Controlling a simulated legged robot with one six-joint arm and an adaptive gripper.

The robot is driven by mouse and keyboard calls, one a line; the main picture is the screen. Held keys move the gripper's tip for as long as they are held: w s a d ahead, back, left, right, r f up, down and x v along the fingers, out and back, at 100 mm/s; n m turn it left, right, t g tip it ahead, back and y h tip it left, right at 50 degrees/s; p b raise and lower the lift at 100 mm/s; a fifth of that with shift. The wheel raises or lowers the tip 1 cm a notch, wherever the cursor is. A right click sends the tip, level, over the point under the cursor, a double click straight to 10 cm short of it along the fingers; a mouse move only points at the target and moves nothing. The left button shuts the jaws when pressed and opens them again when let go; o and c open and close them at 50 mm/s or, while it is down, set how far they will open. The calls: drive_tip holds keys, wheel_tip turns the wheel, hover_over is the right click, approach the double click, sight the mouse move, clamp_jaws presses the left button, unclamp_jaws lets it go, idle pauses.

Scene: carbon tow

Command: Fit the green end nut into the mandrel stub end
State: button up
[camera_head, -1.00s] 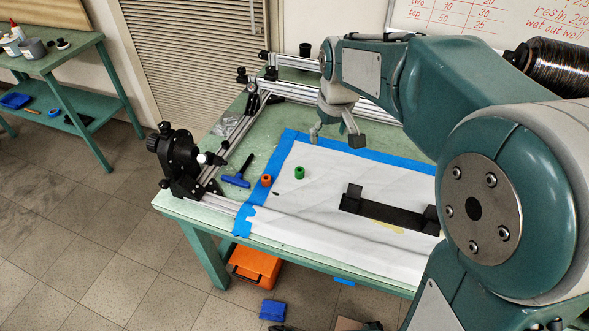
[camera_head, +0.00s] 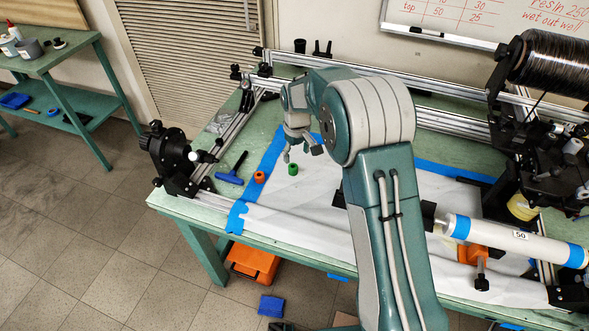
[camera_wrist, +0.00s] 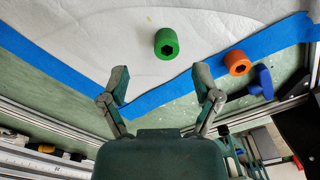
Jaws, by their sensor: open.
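The green end nut (camera_head: 293,169) stands upright on the white sheet, and its hole shows in the wrist view (camera_wrist: 167,43). My gripper (camera_head: 302,154) is open and empty above the sheet, close to the nut. In the wrist view my gripper (camera_wrist: 161,80) has its two fingers spread, with the nut beyond the fingertips and between their lines. The white mandrel tube (camera_head: 510,239) with blue tape bands lies at the right of the bench. My arm stands in front of part of the sheet, and I cannot make out the stub end clearly.
An orange nut (camera_head: 259,177) and a blue T-handle tool (camera_head: 232,170) lie left of the green nut. A black chuck stand (camera_head: 172,158) is at the bench's left corner. A carbon tow spool (camera_head: 560,65) sits at the upper right. The sheet around the green nut is clear.

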sight(294, 167)
drive_tip(key=f, duration=0.3)
drive_tip(key=a+f, duration=0.1)
drive_tip(key=f, duration=0.1)
drive_tip(key=shift+w+a+f, duration=0.1)
drive_tip(key=shift+a+f, duration=0.1)
drive_tip(key=shift+f, duration=0.2)
drive_tip(key=shift+d+f, duration=0.25)
drive_tip(key=shift+a, duration=0.2)
drive_tip(key=c, duration=0.8)
